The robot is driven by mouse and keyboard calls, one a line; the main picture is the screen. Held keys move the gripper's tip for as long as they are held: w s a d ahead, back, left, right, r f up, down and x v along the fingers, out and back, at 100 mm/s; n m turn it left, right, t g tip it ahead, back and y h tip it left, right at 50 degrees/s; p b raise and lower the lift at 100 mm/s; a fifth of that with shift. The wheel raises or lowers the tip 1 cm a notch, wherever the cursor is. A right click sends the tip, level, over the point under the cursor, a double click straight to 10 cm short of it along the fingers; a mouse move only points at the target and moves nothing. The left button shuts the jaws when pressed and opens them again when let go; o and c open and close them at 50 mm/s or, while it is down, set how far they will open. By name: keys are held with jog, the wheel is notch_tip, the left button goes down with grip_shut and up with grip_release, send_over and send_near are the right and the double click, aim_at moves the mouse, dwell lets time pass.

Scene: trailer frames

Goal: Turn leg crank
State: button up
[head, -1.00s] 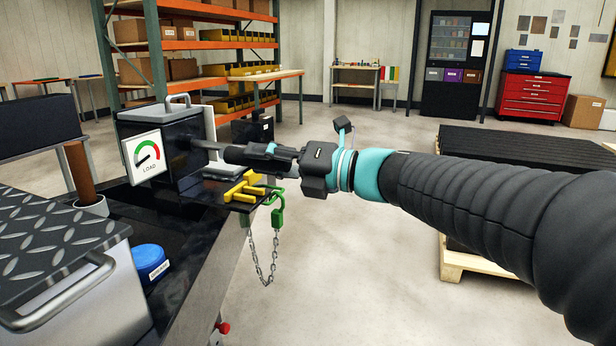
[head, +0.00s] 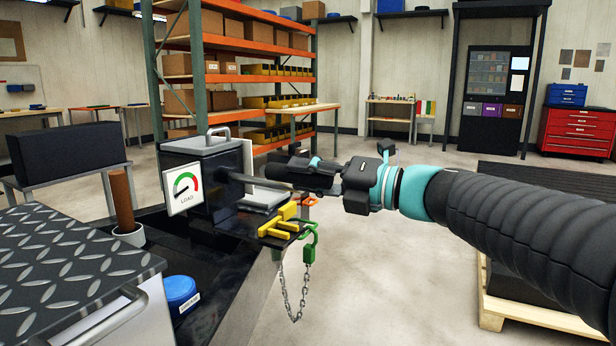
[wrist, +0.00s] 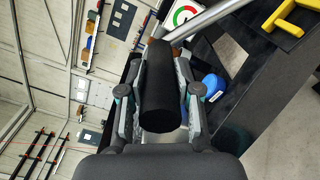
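The leg crank shows as a grey metal rod (head: 262,183) running from the side of a dark box (head: 215,180) with a white LOAD gauge (head: 184,188). In the wrist view its black cylindrical handle (wrist: 160,92) lies between the two fingers of my gripper (wrist: 158,80), which are shut on it. The rod (wrist: 208,22) shows beyond the handle at the top. The fingers are partly merged with the dark handle there.
A yellow T-shaped part (head: 283,222) and a green padlock (head: 309,250) with a hanging chain are just below the crank. A pallet (head: 500,310) stands right; open floor lies between.

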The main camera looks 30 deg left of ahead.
jog(key=o, duration=0.4)
jog(key=shift+w, duration=0.1)
jog(key=shift+o, duration=0.2)
jog(key=shift+d, duration=0.1)
jog(key=w+d, duration=0.1)
jog(key=d, duration=1.1)
jog(key=shift+w, duration=0.1)
